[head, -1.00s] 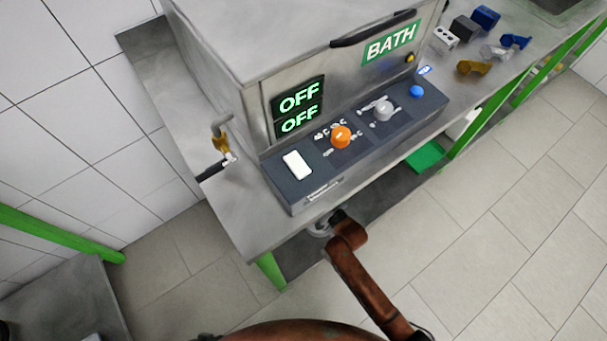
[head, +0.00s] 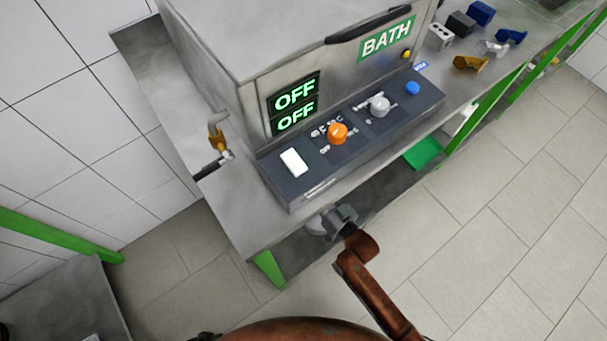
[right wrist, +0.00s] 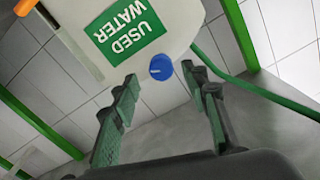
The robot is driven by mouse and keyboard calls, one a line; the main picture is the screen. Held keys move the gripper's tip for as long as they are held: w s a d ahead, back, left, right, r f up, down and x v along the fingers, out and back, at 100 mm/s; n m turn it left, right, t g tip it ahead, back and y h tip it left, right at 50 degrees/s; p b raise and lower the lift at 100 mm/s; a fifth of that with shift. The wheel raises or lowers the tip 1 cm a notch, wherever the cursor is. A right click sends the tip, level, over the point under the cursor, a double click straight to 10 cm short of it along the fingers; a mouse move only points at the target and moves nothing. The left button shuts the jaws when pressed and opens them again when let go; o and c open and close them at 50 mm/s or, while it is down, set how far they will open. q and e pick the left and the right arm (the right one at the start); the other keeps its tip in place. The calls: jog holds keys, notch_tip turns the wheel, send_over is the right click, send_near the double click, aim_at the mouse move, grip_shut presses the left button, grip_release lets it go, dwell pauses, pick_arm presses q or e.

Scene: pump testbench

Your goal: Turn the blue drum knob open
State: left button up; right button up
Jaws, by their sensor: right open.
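The blue drum knob (right wrist: 161,67) is on the lower part of a white drum (right wrist: 185,22) labelled USED WATER in the right wrist view. My right gripper (right wrist: 159,75) is open, with its two dark green fingers apart on either side of the knob in the picture. Nothing is between the fingers that I can see touching them; the depth gap to the knob is hard to tell. In the head view my right gripper (head: 338,219) is at the bench's front edge, low down, and the drum is not clearly visible there. My left gripper is not in view.
A steel bath unit with a control panel (head: 305,186) stands on the bench above my right gripper. A green hose (right wrist: 265,92) curves right of the drum in the wrist view. Green bench legs (head: 268,270) stand nearby. Open tiled floor lies at the right.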

jog(key=v, duration=0.6)
jog(key=shift+d, duration=0.1)
dwell(0.3)
